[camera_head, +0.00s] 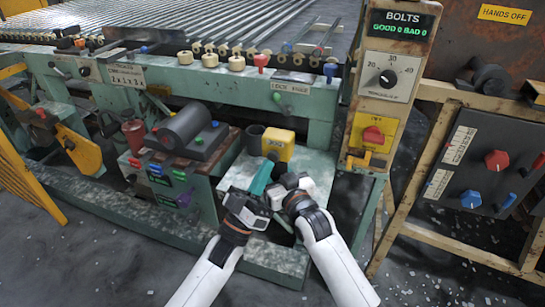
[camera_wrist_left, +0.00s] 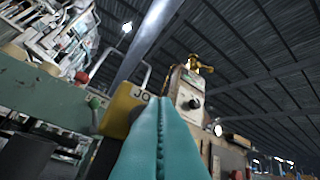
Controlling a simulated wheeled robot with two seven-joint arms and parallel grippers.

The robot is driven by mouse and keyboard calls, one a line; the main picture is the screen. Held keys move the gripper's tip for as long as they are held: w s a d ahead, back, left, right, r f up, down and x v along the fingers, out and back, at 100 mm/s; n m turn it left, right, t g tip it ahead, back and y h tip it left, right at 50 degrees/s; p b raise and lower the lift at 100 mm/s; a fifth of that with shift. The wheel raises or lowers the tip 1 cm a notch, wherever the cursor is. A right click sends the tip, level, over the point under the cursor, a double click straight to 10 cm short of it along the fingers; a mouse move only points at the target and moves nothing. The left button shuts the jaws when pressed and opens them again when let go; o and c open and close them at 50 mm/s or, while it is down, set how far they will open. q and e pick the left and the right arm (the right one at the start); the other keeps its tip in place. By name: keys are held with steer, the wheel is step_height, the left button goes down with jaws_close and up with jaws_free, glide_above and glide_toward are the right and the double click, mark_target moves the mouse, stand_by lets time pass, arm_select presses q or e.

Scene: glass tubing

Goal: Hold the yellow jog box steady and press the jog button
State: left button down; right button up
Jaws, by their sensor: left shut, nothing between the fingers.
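The yellow jog box (camera_head: 279,146) stands on the pale green machine ledge, beside a dark cup. A small dark green spot (camera_head: 272,156), perhaps the button, shows low on its near side. In the left wrist view the box (camera_wrist_left: 120,108) is left of my fingers, with part of its lettering visible. My left gripper (camera_head: 266,166) has its teal fingers shut and empty, tips just in front of the box; I cannot tell whether they touch it. My right gripper (camera_head: 292,180) is close beside the left one, right of and below the box; its fingertips are not clear.
The dark cup (camera_head: 255,139) is left of the box. A dark cylinder housing (camera_head: 186,128) sits further left. A post with a dial and a red switch (camera_head: 373,135) rises at right. A row of cream knobs (camera_head: 237,63) lines the rail behind.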

arm_select(q)
steer(key=shift+w, duration=0.1)
steer(key=shift+w+d, duration=0.1)
steer(key=shift+w, duration=0.2)
steer(key=shift+w+d, duration=0.15)
steer(key=shift+w, duration=0.3)
stand_by(0.6)
steer(key=shift+s+a, duration=0.25)
steer(key=shift+s, duration=0.6)
steer(key=shift+s+a, duration=0.25)
steer(key=shift+s, duration=0.55)
steer(key=shift+s+a, duration=0.3)
steer(key=shift+s, duration=0.5)
steer(key=shift+s+a, duration=0.25)
steer(key=shift+s, duration=0.55)
